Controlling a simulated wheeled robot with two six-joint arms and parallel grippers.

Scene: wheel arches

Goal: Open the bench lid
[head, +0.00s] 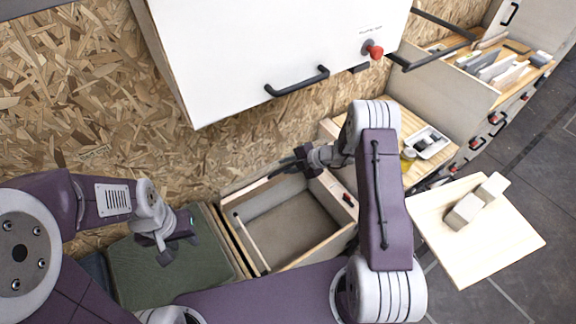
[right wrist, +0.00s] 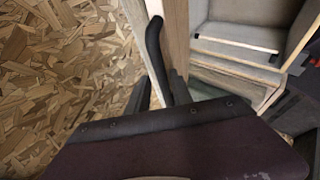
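A flat green-topped panel (head: 150,265), which looks like the bench lid, lies level at the lower left of the head view. Its edge shows faintly in the right wrist view (right wrist: 208,92). My left gripper (head: 178,251) is open and empty above this green top. My right gripper (head: 288,165) is at the back rim of an open wooden box (head: 238,245) beside the green panel. Its dark fingertips look apart in the right wrist view (right wrist: 160,90), near a dark curved bar (right wrist: 155,45) and a pale upright edge. My gripper body hides the lower part there.
A chipboard wall (head: 60,90) runs behind the bench. A white cabinet front (head: 250,50) with a black handle hangs above. A pale board (head: 500,235) with grey blocks stands at the right, and a wooden counter (head: 405,115) holds a tray. Dark floor is clear at far right.

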